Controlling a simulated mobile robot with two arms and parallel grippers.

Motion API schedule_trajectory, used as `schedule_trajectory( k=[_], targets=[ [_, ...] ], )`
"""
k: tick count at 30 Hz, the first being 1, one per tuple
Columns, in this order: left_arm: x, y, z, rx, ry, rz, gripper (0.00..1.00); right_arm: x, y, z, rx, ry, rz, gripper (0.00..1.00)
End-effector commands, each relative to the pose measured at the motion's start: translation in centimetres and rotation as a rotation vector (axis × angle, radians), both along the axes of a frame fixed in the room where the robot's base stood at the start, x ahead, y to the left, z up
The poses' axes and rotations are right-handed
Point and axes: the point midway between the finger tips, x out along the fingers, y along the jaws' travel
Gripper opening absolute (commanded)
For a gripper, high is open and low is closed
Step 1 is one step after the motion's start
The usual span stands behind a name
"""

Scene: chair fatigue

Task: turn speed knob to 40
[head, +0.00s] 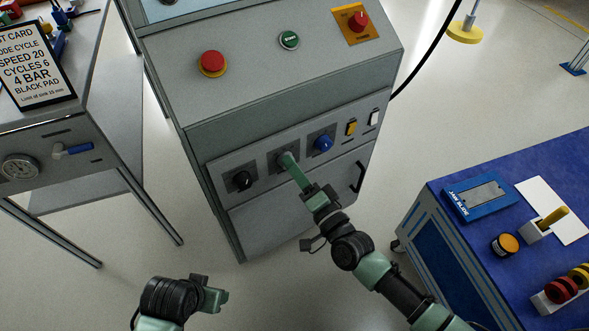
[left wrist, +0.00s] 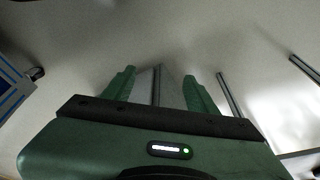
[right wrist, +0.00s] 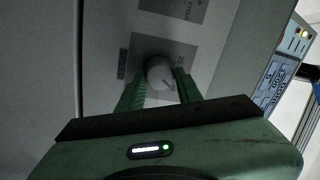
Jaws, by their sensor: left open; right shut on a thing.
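A row of knobs sits on the cabinet's lower front panel. The grey knob (right wrist: 159,74) shows in the right wrist view between the green fingers, with a light pointer mark and a dark square plate behind it.
A black knob (head: 243,180) is left of the held one, a blue knob (head: 323,143) right. A red button (head: 212,63) and green button (head: 289,40) are above. A card (head: 38,68) reads "SPEED 20". A blue bench (head: 440,232) stands right.

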Motion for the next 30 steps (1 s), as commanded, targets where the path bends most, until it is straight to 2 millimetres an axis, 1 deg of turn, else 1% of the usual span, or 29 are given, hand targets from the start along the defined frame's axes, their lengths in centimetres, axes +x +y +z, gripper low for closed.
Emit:
schedule_trajectory(
  k=[9, 24, 25, 26, 27, 30],
  targets=[
    [-0.12, 0.03, 0.80, 0.000, -0.003, 0.001, 0.58, -0.06, 0.03, -0.15, 0.088, 0.053, 0.000, 0.00],
    [-0.17, 0.04, 0.96, 0.000, -0.003, 0.002, 0.58, -0.06, 0.03, -0.13, 0.102, 0.062, 0.001, 0.00],
    [-0.17, 0.05, 0.97, 0.000, -0.003, 0.002, 0.58, -0.06, 0.03, -0.12, 0.102, 0.062, 0.001, 0.43],
    [-0.16, 0.05, 0.97, 0.000, -0.003, 0.002, 0.58, -0.05, 0.03, -0.13, 0.102, 0.062, 0.001, 0.52],
    [-0.16, 0.05, 0.97, 0.000, -0.003, 0.002, 0.58, -0.05, 0.03, -0.12, 0.102, 0.062, 0.001, 0.57],
    [-0.15, 0.05, 0.99, 0.000, -0.004, 0.002, 0.58, -0.04, 0.03, -0.11, 0.102, 0.060, 0.001, 0.57]
  ],
)
